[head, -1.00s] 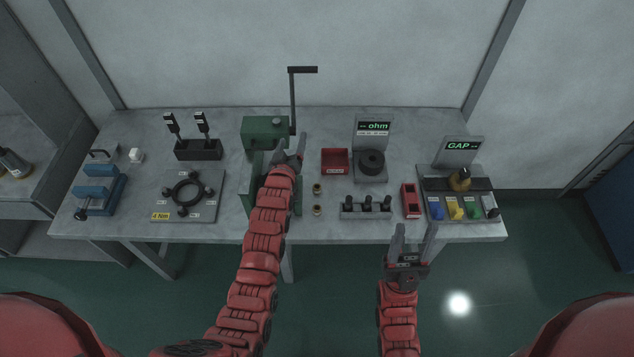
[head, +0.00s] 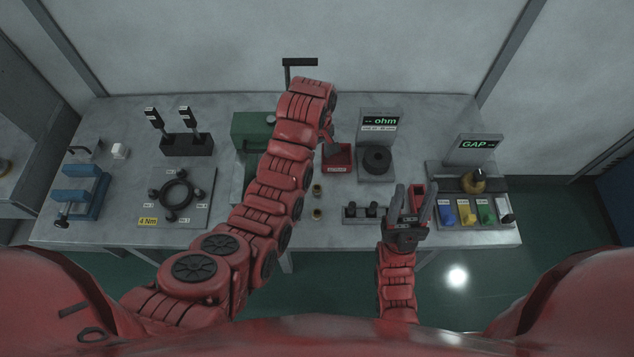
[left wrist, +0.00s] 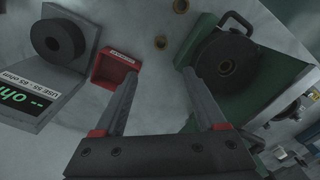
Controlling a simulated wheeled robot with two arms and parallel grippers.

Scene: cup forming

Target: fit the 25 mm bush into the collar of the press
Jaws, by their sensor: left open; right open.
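I cannot tell which is the 25 mm one. They also show at the top of the left wrist view, one at the edge (left wrist: 181,6) and one lower (left wrist: 160,42). The press shows a dark round part, possibly the collar (left wrist: 226,66), in the left wrist view. My left gripper (left wrist: 159,76) is open and empty above the bench, between red tray and press; my arm partly hides it in the head view. My right gripper (head: 411,190) is open and empty at the front edge.
A red tray (head: 337,158) and the ohm gauge (head: 378,122) stand right of the press. A rack with black pegs (head: 352,214) is near the front. The crank handle (head: 300,62) rises behind my left arm. A ring fixture (head: 205,183) lies left.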

